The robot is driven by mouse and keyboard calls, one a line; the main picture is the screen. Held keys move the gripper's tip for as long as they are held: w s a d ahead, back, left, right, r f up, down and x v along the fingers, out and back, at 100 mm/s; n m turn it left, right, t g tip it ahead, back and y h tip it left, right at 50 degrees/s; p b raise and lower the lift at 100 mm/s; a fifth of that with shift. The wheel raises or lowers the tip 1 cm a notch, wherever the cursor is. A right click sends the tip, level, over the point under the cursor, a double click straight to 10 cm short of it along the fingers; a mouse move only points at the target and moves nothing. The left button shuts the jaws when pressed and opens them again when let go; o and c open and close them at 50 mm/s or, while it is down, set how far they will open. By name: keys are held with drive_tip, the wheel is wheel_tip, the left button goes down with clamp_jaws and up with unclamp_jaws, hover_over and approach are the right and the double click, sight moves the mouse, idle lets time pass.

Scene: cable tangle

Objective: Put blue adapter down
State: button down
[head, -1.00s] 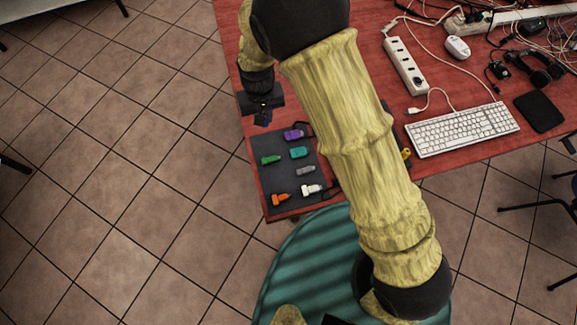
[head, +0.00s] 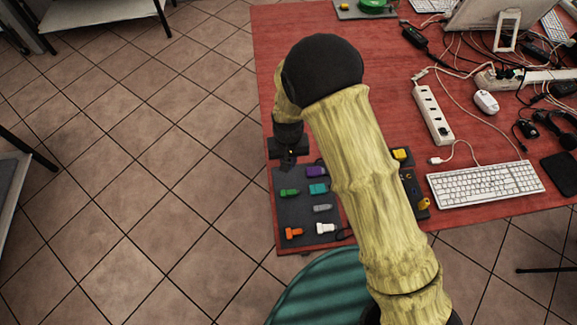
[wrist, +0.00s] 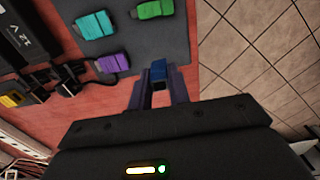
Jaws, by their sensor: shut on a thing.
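The blue adapter (wrist: 158,72) is held between the two fingertips of my gripper (wrist: 158,84) in the wrist view. My gripper also shows in the head view (head: 288,162), at the upper left corner of the dark grey mat (head: 284,214). In the head view I cannot make out the blue adapter clearly. In the wrist view it is beside the mat's edge, near the purple adapter (wrist: 112,63); its height above the table is unclear. The green adapter (head: 289,193) and teal adapter (head: 318,188) lie on the mat close by.
A grey adapter (head: 322,208), an orange one (head: 293,233) and a white one (head: 326,228) also lie on the mat. The red table (head: 300,30) ends just left of the mat. A power strip (head: 433,113) and keyboard (head: 485,184) lie to the right.

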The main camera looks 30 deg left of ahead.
sight(289, 160)
drive_tip(key=shift+f+p, duration=0.35)
drive_tip(key=shift+f, duration=1.7)
drive_tip(key=shift+f, duration=0.2)
drive_tip(key=c, duration=1.3)
unclamp_jaws()
wheel_tip(289, 160, up, 12)
drive_tip(key=shift+r+b, duration=0.2)
drive_tip(key=shift+b, duration=0.85)
